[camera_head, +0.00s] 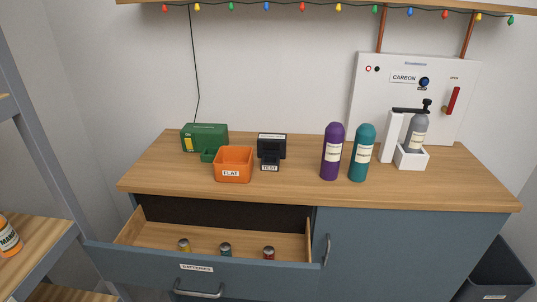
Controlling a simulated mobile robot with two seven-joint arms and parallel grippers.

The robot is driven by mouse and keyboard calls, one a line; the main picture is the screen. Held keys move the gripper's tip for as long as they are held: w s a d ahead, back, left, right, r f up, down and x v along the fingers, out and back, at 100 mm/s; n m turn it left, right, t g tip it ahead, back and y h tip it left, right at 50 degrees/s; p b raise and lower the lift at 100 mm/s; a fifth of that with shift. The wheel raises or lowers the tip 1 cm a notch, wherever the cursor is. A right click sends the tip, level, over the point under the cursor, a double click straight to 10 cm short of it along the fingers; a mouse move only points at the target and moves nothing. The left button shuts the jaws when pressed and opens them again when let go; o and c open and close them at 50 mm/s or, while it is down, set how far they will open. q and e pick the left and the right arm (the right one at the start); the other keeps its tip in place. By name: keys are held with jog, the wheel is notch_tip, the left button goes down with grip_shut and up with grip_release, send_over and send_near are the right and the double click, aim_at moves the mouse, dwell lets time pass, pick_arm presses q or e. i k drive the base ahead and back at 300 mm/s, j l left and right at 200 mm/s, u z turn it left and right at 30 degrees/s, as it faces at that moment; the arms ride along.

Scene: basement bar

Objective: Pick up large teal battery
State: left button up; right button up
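A teal battery (225,250) with a pale metal top stands in the open drawer (150,224), at the middle of a row of three. A yellow battery (184,245) stands to its left and a red battery (268,253) to its right. The drawer front (130,256), labelled BATTERIES, hides the lower parts of the batteries. The three look similar in size, and gaps separate them. Neither of my grippers is in view.
On the counter (300,193) stand an orange FLAT bin (233,159), a green box (207,137), a black TEST device (271,146), purple (332,150) and teal (362,163) cylinders and a CARBON panel (375,90). Shelves (35,240) stand left.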

aim_at(226, 249)
jog(key=i+l+u, duration=0.15)
jog(key=l, duration=0.15)
jog(key=i+l+u, duration=0.2)
jog(key=l, duration=0.15)
jog(key=i+l+u, duration=0.15)
jog(key=l, duration=0.2)
jog(key=l+u, duration=0.15)
jog(key=l, duration=0.2)
jog(key=k+l, duration=0.1)
jog(key=k, duration=0.15)
jog(key=i+l, duration=0.2)
jog(key=i, duration=0.15)
